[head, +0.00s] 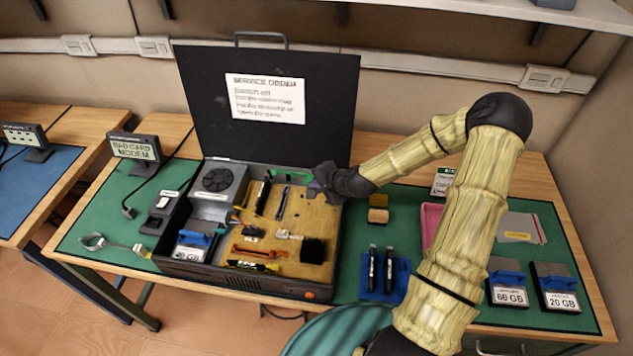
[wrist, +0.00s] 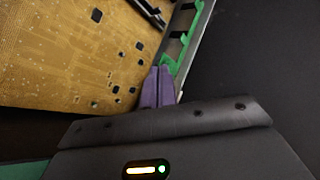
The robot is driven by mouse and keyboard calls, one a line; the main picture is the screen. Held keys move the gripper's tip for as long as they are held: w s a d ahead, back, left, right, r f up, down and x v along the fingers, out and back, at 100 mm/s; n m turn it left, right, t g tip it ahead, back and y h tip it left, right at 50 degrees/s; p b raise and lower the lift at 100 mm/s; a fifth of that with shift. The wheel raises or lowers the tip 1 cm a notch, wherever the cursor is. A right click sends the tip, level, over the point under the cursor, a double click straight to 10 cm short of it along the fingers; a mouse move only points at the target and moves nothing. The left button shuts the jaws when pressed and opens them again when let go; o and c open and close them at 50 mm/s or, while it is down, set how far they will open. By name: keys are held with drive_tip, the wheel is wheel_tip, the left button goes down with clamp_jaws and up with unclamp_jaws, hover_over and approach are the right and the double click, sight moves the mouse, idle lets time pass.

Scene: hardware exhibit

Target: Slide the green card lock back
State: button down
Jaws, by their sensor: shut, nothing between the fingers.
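The green card lock (head: 288,175) is a narrow green strip along the back edge of the gold circuit board (head: 268,232), inside the open black case. In the wrist view the green lock (wrist: 187,32) runs along the case wall beside the board. My gripper (head: 314,184) reaches into the case at its back right corner. In the wrist view its purple fingers (wrist: 159,72) are shut together and empty. Their tips are right at the near end of the green lock; I cannot tell whether they touch it.
The raised black lid (head: 320,90) with a service order sheet (head: 265,98) stands behind the case. A fan unit (head: 216,180) and a 40 GB drive (head: 190,246) fill the case's left side. Drives, screwdrivers and a pink tray (head: 431,222) lie to the right.

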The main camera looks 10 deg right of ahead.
drive_tip(key=shift+w, duration=0.1)
drive_tip(key=shift+w+a, duration=0.1)
drive_tip(key=shift+a, duration=0.2)
drive_tip(key=shift+w+a, duration=0.25)
drive_tip(key=shift+a, duration=0.8)
drive_tip(key=shift+d, duration=0.1)
drive_tip(key=shift+s+d, duration=0.2)
drive_tip(key=shift+d, duration=0.05)
drive_tip(key=s, duration=0.1)
drive_tip(key=s+d, duration=0.2)
drive_tip(key=shift+s+r, duration=0.3)
drive_tip(key=shift+s, duration=0.1)
drive_tip(key=v, duration=0.9)
drive_tip(key=shift+a+b, duration=0.15)
drive_tip(key=shift+b, duration=0.15)
